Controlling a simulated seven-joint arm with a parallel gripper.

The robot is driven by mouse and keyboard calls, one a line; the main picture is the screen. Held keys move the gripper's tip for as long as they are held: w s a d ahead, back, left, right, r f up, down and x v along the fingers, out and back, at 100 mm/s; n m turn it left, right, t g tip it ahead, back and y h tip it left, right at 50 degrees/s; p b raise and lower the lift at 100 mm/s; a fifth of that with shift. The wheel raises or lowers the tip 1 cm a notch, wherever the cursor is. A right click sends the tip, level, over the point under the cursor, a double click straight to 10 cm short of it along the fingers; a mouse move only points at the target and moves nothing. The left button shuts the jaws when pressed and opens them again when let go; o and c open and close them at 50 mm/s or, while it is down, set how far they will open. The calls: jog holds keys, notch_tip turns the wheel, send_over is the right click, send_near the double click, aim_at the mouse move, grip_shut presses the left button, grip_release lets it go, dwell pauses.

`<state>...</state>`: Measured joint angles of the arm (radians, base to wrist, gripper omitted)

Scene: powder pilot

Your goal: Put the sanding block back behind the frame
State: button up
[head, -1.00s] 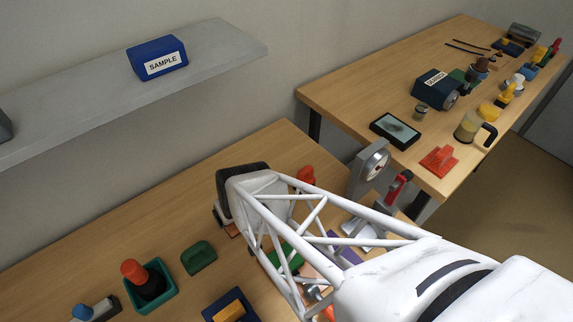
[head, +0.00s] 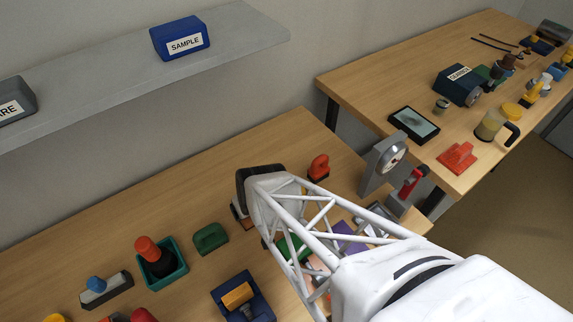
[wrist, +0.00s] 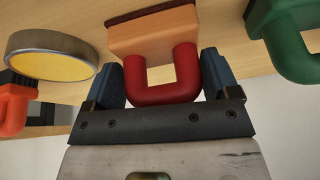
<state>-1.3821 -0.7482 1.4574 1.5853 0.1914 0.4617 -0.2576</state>
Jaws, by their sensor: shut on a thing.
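The sanding block (wrist: 155,36) shows in the wrist view as a pale orange-brown block with a dark red underside and a red loop handle (wrist: 160,94). My gripper (wrist: 160,78) is shut on this handle, one blue-grey finger on each side. In the head view, my gripper (head: 244,190) is over the near table, mostly hidden by its own white housing. A brown edge of the block (head: 241,222) shows just below it. I cannot tell whether the block touches the table. I cannot pick out the frame with certainty.
A green handled piece (head: 210,238) and a teal tray (head: 163,268) stand left of my gripper. A red-orange handled piece (head: 319,167) and a grey gauge stand (head: 382,163) are to its right. The wrist view shows a yellow-faced disc (wrist: 52,57). The table's back left is bare.

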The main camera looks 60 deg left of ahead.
jog(key=shift+f, duration=0.1)
jog(key=o, duration=1.2)
jog(key=shift+o, duration=0.2)
jog(key=v, duration=1.2)
